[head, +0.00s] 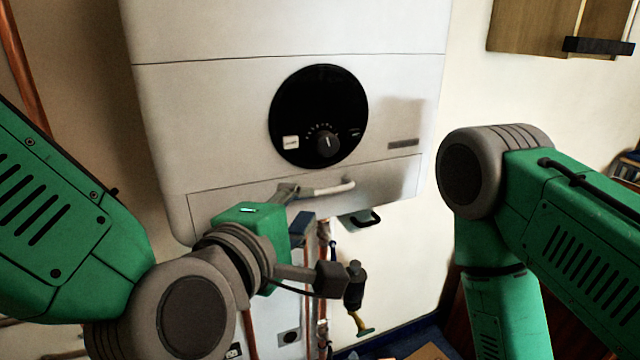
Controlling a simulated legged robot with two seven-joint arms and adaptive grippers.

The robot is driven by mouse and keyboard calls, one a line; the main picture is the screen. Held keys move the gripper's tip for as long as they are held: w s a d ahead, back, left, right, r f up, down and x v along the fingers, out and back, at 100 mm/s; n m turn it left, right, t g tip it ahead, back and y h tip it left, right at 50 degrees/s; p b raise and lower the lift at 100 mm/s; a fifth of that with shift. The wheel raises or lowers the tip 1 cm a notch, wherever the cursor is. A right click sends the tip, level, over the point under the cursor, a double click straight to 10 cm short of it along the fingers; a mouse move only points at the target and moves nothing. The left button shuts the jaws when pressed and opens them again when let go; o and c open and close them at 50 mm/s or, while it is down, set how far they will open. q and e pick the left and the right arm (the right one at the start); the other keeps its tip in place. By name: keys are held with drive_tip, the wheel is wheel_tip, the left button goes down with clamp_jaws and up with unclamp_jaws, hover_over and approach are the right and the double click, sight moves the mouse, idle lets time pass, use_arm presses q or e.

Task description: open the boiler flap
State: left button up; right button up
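The boiler (210,110) is a large white box on the wall with a round black dial panel (320,90). Its flap (390,178) is the strip along the bottom front and looks flush with the boiler. A pale bar handle (338,188) sits on the flap. My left gripper (288,191) is at the handle's left end, its fingertips touching or very close to it. The green gripper body hides part of the flap, and I cannot tell whether the fingers are closed on the handle. My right arm comes in from the right and bends down; its gripper is out of view.
Copper pipes (323,240) and a dark valve with a yellow end (357,290) hang below the boiler. A small dark handle (362,220) sticks out under its lower edge. A wooden cabinet (530,28) is at the upper right.

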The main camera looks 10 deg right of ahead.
sight(320, 194)
use_arm(q)
drive_tip(key=x, duration=0.6)
drive_tip(key=shift+s+d+p, duration=0.1)
drive_tip(key=shift+d+p, duration=0.3)
drive_tip(key=shift+w+a, duration=0.1)
drive_tip(key=shift+w, duration=0.25)
drive_tip(key=shift+a, duration=0.2)
drive_tip(key=shift+d, duration=0.15)
clamp_jaws()
